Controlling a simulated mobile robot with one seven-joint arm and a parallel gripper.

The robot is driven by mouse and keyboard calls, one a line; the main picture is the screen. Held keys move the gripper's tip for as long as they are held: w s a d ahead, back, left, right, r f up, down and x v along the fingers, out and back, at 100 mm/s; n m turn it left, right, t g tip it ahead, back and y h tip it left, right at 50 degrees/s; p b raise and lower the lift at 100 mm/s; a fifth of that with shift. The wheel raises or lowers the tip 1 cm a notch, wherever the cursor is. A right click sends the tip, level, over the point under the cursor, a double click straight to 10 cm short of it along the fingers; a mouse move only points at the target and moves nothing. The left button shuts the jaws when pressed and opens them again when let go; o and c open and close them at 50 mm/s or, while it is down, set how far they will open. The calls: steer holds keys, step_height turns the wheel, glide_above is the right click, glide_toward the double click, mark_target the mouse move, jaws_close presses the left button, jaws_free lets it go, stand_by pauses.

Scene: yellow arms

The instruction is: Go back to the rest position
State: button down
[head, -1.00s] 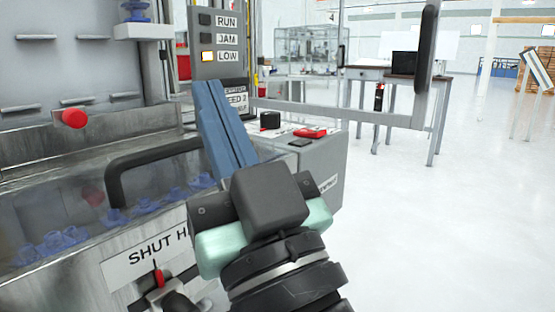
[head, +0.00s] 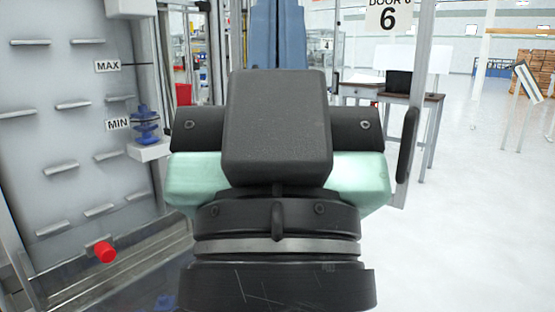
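The fingertips reach the top edge of the picture and the very ends are cut off.
A grey machine panel (head: 62,150) with slats and a red knob (head: 105,252) stands at the left. Blue parts (head: 145,125) sit on a small white ledge beside the MIN label. A table (head: 390,92) stands behind at right. Clear floor lies at right.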

step_height(320, 180, up, 23)
steer(key=p, duration=2)
